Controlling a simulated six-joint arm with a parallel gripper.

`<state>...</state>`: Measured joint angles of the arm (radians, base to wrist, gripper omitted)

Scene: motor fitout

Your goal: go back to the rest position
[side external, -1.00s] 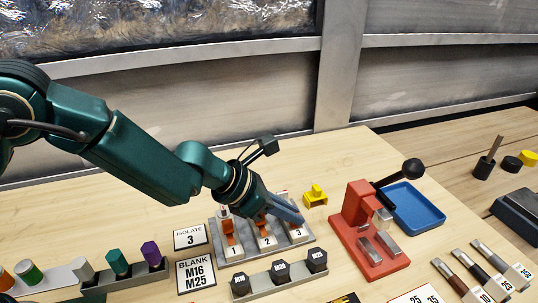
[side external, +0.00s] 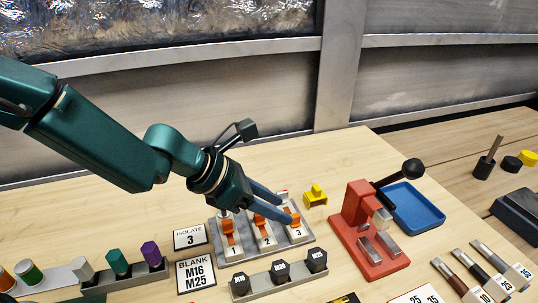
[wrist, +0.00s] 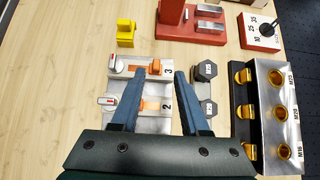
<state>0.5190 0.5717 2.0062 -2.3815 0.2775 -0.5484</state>
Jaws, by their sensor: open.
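My gripper (side external: 272,205) is open, its two blue fingers spread over the grey switch panel (side external: 309,239) with orange switches numbered 1, 2 and 3. In the wrist view the gripper (wrist: 153,82) has nothing between its fingers except the panel seen below. Switch 3 (wrist: 155,68) shows between the fingertips in that view, and switch 2 (wrist: 150,105) lies nearer the palm. Whether a fingertip touches the panel I cannot tell. A sign (side external: 189,237) reading "ISOLATE 3" stands left of the panel.
A yellow part (side external: 315,196) lies behind the panel. A red press (side external: 368,235) with a black-knobbed lever and a blue tray (side external: 412,207) stand to the right. Black hex plugs (side external: 281,271) sit in a grey rail in front. Open table lies behind the panel.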

